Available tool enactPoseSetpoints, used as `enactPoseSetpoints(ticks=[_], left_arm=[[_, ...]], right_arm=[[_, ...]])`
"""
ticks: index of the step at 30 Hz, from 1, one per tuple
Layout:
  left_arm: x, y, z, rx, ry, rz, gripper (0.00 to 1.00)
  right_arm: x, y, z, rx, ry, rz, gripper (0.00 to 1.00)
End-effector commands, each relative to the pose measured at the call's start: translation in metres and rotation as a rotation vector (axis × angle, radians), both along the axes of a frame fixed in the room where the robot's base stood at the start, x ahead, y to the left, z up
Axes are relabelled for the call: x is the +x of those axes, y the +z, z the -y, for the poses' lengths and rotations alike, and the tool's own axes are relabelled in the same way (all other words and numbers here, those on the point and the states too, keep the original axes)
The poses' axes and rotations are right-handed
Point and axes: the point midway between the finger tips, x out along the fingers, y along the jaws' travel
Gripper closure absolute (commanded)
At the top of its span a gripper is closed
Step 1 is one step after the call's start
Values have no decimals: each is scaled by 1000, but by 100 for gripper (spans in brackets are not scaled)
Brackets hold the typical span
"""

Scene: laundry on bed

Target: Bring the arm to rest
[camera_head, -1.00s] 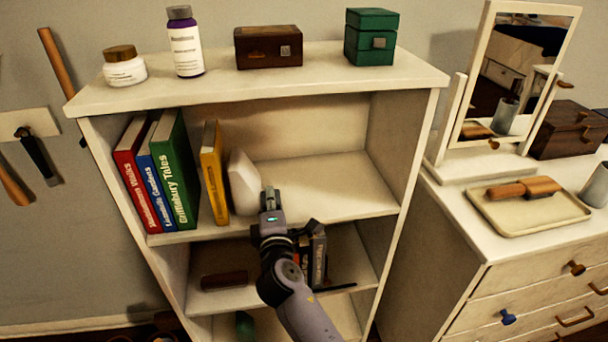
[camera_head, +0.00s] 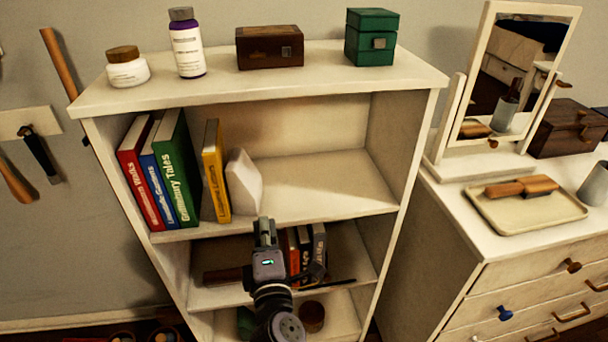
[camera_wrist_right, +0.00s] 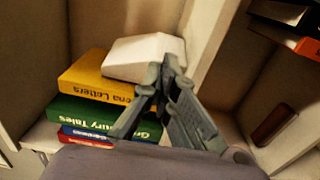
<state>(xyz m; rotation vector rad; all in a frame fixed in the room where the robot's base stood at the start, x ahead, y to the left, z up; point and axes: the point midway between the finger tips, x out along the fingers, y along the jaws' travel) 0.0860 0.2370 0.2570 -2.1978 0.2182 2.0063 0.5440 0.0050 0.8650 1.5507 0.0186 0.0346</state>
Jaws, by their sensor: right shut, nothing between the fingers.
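My right gripper (camera_head: 264,232) is shut and empty, in front of the bookcase (camera_head: 290,86) at about the edge of its upper shelf. In the right wrist view my right gripper (camera_wrist_right: 168,75) shows with its fingers together. Beyond it in that view are a white bookend (camera_wrist_right: 145,57), a yellow book (camera_wrist_right: 95,82) and a green book (camera_wrist_right: 85,113). In the head view the white bookend (camera_head: 243,182) leans by the yellow book (camera_head: 216,172), apart from the gripper. My left gripper is not in view.
Red (camera_head: 140,176), blue (camera_head: 163,178) and green (camera_head: 177,168) books stand at the upper shelf's left. More books (camera_head: 306,250) stand below, behind my right arm. The upper shelf's right half (camera_head: 325,190) is clear. A dresser (camera_head: 455,215) with a mirror and tray stands right.

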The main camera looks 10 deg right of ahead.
Motion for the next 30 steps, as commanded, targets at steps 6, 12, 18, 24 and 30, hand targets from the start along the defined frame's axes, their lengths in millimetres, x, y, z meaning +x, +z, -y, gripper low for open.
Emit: enactPoseSetpoints(ticks=[6, 12, 18, 24, 30], left_arm=[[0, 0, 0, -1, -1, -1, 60], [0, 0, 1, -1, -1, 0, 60], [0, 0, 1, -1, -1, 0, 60], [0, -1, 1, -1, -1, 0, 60], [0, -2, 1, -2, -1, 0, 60]], right_arm=[[-16, 0, -8, 28, 4, -14, 100], [-16, 0, -8, 26, 4, -15, 100], [-7, 0, -8, 26, 3, -13, 100], [22, 4, -7, 25, 0, -5, 100], [38, 3, -6, 25, -3, -6, 100]])
